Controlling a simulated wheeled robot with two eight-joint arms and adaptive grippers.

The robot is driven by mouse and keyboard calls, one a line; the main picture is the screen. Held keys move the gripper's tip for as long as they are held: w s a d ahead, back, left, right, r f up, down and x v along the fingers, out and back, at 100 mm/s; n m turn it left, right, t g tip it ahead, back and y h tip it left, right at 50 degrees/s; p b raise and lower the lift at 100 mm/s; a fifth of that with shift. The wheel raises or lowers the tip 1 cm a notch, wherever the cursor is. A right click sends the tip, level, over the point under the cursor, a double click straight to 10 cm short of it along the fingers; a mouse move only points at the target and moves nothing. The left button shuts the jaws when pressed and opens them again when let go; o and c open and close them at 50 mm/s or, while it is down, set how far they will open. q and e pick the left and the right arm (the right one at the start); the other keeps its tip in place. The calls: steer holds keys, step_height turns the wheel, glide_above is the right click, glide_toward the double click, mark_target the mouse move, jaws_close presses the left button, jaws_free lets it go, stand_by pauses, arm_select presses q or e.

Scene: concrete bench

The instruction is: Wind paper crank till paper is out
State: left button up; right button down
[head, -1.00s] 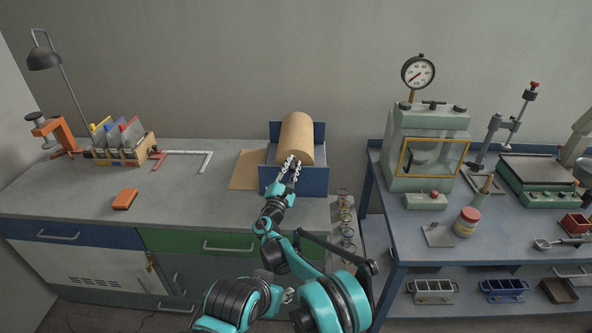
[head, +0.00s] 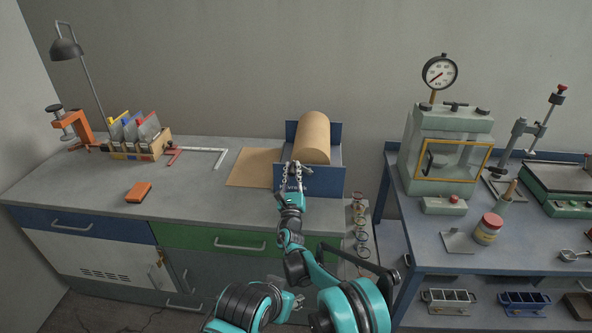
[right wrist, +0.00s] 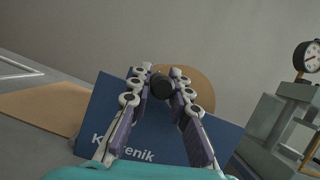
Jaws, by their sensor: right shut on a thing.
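The paper roll (head: 314,138) is brown and sits in a blue stand (head: 325,183) at the back of the grey bench. A flat brown sheet (head: 252,168) lies on the bench left of the stand and reaches its left side. My right gripper (head: 295,167) is in front of the stand. In the right wrist view, it (right wrist: 161,84) is shut on the round black crank knob (right wrist: 162,88), before the lettered blue panel (right wrist: 165,135). The fingers hide the rest of the crank. My left gripper (head: 294,300) shows only partly, low in the head view; its jaws are unclear.
An orange block (head: 138,192) and a file box (head: 140,145) are on the bench, with a white square (head: 207,155) between box and sheet. Right of the stand is a gap, then a blue table (head: 415,225) with a gauge press (head: 447,145).

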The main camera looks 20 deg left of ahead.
steer(key=shift+a+f+n+g+y, duration=0.1)
steer(key=shift+f+n+g+y, duration=0.2)
steer(key=shift+n, duration=0.5)
steer(key=shift+a+f+n+g+y, duration=0.15)
steer(key=shift+f+n+y, duration=0.15)
steer(key=shift+n, duration=0.5)
steer(key=shift+a+f+n+g+y, duration=0.1)
steer(key=shift+f+n+g+y, duration=0.25)
steer(key=shift+n, duration=0.45)
steer(key=c, duration=1.4)
jaws_free()
steer(key=shift+r, duration=0.1)
step_height(320, 180, up, 10)
steer(key=shift+f, duration=0.1)
